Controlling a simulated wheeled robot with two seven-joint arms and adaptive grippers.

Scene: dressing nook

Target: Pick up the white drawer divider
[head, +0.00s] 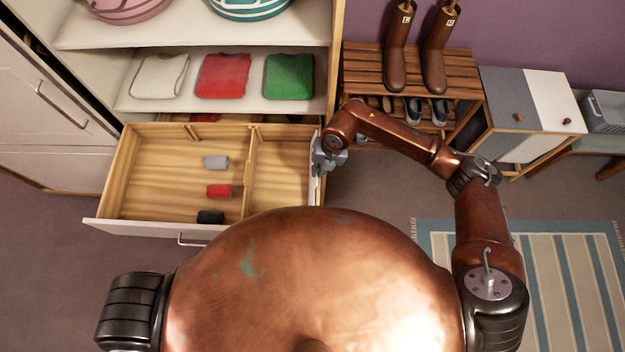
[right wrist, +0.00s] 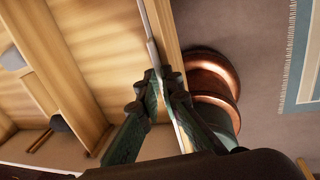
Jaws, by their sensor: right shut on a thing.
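The white drawer divider (head: 317,187) shows as a thin upright strip along the right side of the open drawer (head: 165,225). In the right wrist view the divider (right wrist: 150,38) runs along the drawer's wooden side wall and passes between my fingertips. My right gripper (head: 325,160) is at the drawer's right side, shut on the divider; its fingers (right wrist: 160,82) show close together around the strip. I cannot tell whether the divider touches the drawer wall or floor. Part of it is hidden by the fingers. My left gripper is out of view.
The drawer's left compartment holds a grey roll (head: 216,162), a red roll (head: 219,191) and a black roll (head: 210,217). A wooden partition (head: 251,170) separates it from the bare right compartment. A slatted shoe rack (head: 415,77) with boots stands behind my right arm. Folded clothes lie on the shelf (head: 130,101) above.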

